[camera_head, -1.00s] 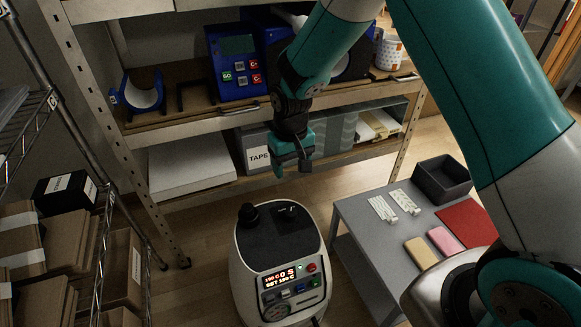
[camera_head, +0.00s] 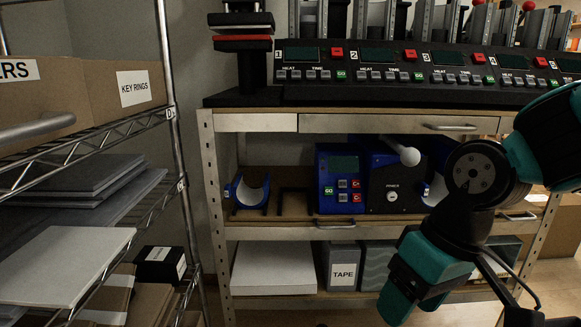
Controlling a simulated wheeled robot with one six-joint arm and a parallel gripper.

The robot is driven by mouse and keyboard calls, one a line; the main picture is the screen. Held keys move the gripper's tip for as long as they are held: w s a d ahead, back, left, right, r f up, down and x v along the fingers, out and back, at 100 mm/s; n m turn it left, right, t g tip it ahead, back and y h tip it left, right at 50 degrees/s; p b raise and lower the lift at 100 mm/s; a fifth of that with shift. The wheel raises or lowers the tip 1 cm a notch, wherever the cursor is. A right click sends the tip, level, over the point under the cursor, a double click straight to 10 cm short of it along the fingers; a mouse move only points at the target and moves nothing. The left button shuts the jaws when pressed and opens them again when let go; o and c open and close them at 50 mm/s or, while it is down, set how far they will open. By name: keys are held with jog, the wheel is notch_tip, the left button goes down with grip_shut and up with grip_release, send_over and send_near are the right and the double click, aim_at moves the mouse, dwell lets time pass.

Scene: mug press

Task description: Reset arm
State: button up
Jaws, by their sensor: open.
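My arm comes in from the right edge, with a teal link and a dark round joint. My teal and black gripper (camera_head: 398,300) hangs low at the right of centre, pointing down and left. It is in front of the lower shelf and appears empty, with its fingertips hard to make out. Behind it on the middle shelf stands a blue mug press (camera_head: 338,180) with a grey screen and coloured buttons. A white-handled part (camera_head: 400,151) tops the dark-fronted unit (camera_head: 392,190) beside it. My arm hides the right part of the shelf.
A row of press controls (camera_head: 400,70) lines the bench top (camera_head: 250,123). A blue cradle (camera_head: 249,191) sits left of the press. A wire rack (camera_head: 150,118) stands close on the left.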

jog(key=s+r+n, duration=0.2)
jog(key=s+r, duration=0.1)
jog(key=s, duration=0.5)
notch_tip(320, 180, up, 24)
jog(key=p, duration=2.4)
jog(key=shift+s+a+y+p, duration=0.2)
jog(key=shift+y+p, duration=0.15)
jog(key=shift+y, duration=0.05)
